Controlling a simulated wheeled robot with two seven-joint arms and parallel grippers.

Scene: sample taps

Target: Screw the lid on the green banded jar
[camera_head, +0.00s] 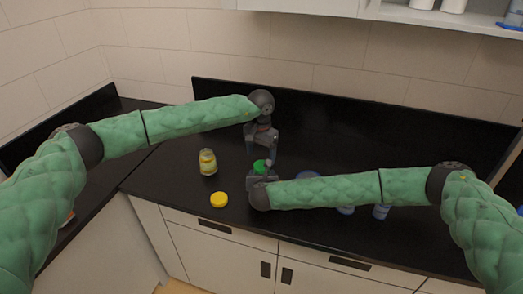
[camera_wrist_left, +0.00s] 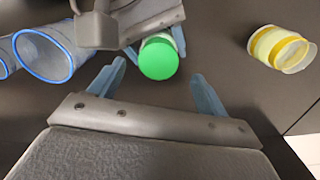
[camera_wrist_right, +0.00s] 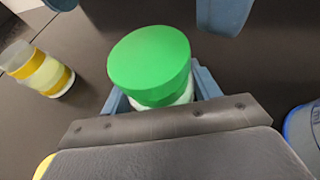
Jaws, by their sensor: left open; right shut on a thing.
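The green lid (camera_head: 261,166) sits on top of the green banded jar. It also shows in the left wrist view (camera_wrist_left: 158,58) and the right wrist view (camera_wrist_right: 150,62). The jar's pale body (camera_wrist_right: 172,97) shows just below the lid; its lower part is hidden. My right gripper (camera_wrist_right: 162,97) is shut on the jar, a finger on each side below the lid. My left gripper (camera_wrist_left: 157,88) is open above the lid, pointing down, with its fingers apart and not touching it. I cannot tell how tightly the lid sits.
A yellow banded jar (camera_head: 208,163) stands to the left on the black counter (camera_head: 165,180). A yellow lid (camera_head: 219,199) lies near the front edge. Blue-rimmed containers (camera_wrist_left: 45,55) stand on the other side, partly behind my right forearm. The wall rises behind.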

